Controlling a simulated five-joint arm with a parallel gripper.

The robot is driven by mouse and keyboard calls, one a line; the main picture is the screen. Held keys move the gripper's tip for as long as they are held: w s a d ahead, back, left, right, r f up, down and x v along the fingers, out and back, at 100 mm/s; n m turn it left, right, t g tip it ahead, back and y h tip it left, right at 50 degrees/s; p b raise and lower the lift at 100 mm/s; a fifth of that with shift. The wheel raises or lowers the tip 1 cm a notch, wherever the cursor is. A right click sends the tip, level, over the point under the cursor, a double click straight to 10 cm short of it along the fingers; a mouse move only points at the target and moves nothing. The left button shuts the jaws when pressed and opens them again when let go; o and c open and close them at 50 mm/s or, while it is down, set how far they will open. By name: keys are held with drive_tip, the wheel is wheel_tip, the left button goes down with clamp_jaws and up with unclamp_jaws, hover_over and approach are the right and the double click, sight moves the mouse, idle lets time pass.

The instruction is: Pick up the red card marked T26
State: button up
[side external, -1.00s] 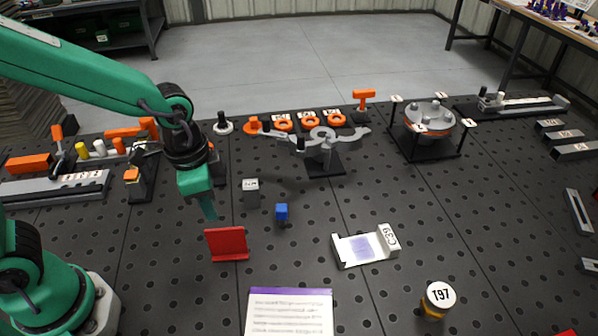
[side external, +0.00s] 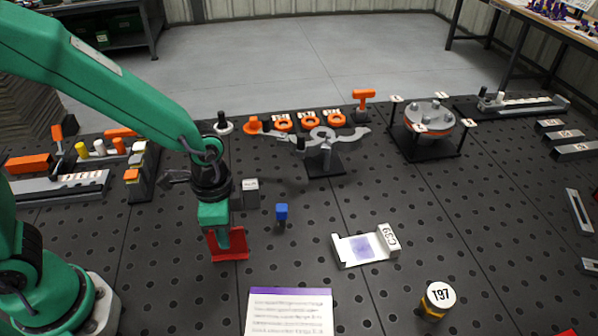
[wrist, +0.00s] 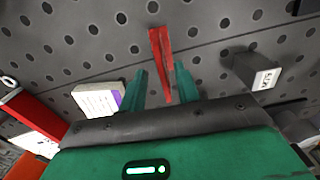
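The red card (side external: 228,253) stands upright on the dark perforated table, in front of my gripper (side external: 223,242) in the side view. My gripper hangs over it, with its fingers low at the card and partly covering it. In the wrist view the card (wrist: 161,52) shows nearly edge-on as a narrow red strip. The two green fingers of my gripper (wrist: 161,78) are apart, one on each side of the strip, with gaps visible. No T26 marking is readable in either view.
A white tray (side external: 350,262), a T97 cylinder (side external: 437,300) and a purple-edged text sheet (side external: 288,315) lie nearer the camera. Fixtures line the back.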

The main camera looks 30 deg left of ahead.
sight(230, 253)
drive_tip(key=shift+f, duration=0.2)
drive_tip(key=shift+w+a+f, duration=0.15)
drive_tip(key=shift+f, duration=2.35)
clamp_jaws()
